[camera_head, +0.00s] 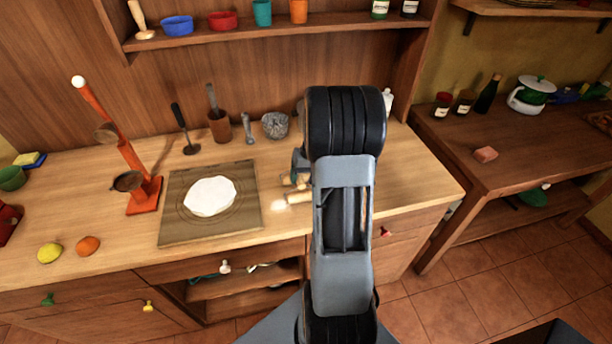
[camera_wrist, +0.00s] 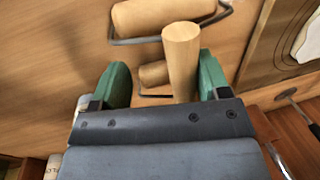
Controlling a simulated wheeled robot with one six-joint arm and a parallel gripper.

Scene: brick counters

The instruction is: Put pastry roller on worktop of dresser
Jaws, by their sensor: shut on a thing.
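The pastry roller is pale wood with a thick roller (camera_wrist: 165,16) and a smaller roller (camera_wrist: 153,73), both in wire frames, and a tapered handle (camera_wrist: 181,60). My gripper (camera_wrist: 163,82) has green fingers on either side of its handle and smaller roller, and is shut on it. In the head view, part of the pastry roller (camera_head: 299,198) shows left of my arm, over the dresser's worktop (camera_head: 80,185). My arm hides the rest and most of my gripper. I cannot tell if the roller touches the worktop.
A board (camera_head: 178,230) with white dough (camera_head: 210,197) lies left of the roller. A mortar (camera_head: 220,126) and a grey bowl (camera_head: 275,125) stand behind. An orange stand (camera_head: 142,190), a lemon (camera_head: 50,253) and an orange (camera_head: 88,246) are further left.

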